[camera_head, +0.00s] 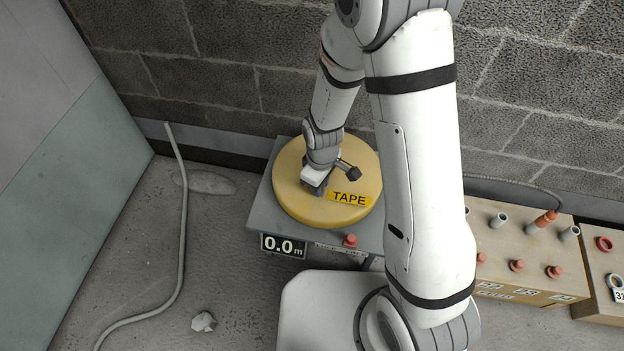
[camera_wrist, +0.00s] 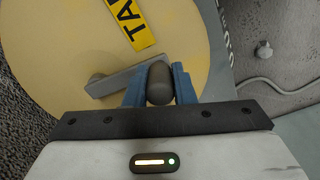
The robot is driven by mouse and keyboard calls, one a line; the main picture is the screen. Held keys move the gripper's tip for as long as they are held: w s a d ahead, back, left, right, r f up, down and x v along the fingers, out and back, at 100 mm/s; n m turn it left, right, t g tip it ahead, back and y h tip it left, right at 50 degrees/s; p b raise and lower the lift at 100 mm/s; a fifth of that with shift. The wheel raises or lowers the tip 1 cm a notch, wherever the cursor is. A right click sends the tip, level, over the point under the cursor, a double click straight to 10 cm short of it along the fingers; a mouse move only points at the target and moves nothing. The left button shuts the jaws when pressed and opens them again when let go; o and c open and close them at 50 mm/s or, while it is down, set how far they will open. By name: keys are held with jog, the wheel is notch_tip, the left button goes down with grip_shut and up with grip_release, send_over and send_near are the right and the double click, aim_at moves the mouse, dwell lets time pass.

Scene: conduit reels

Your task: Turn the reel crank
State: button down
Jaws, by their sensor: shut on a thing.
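The yellow reel (camera_head: 357,164) lies flat on a grey stand (camera_head: 262,212) against the wall and bears a "TAPE" label (camera_head: 349,198). In the wrist view the reel (camera_wrist: 60,50) fills the upper left, with the label (camera_wrist: 131,20) at the top. A grey crank arm (camera_wrist: 118,80) runs from the reel's middle to a dark upright knob (camera_wrist: 158,82). My gripper (camera_wrist: 160,90) is shut on the knob, with one blue finger on each side of it. In the head view my gripper (camera_head: 315,188) is over the reel and hides most of the crank.
A display on the stand (camera_head: 284,246) reads 0.0 m, and a red button (camera_head: 350,240) sits at its front edge. A tan box (camera_head: 505,247) with pipe stubs stands at right. A grey conduit (camera_head: 184,220) lies on the floor at left, near a crumpled scrap (camera_head: 204,321).

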jog(key=shift+d, duration=0.3)
jog(key=shift+w, duration=0.1)
jog(key=c, duration=1.2)
grip_release()
notch_tip(320, 180, up, 8)
jog(key=p, duration=0.2)
jog(key=shift+f+p, duration=0.1)
jog(key=shift+p, duration=0.3)
jog(key=s+d+r+m+t+p, duration=0.1)
jog(key=s+d+r+m+p, duration=0.2)
jog(key=r+p, duration=0.4)
jog(key=s+d+r+m+p, duration=0.4)
jog(key=d+r+p, duration=0.3)
jog(key=r, duration=1.6)
jog(key=s+d+r+m+t+p, duration=0.1)
jog(key=s+d+r+m+p, duration=0.2)
jog(key=r+p, duration=0.6)
notch_tip(320, 180, up, 6)
jog(key=shift+s+d+r+m+t, duration=0.1)
jog(key=shift+s+d+m+t, duration=0.2)
jog(key=shift+d+m, duration=0.75)
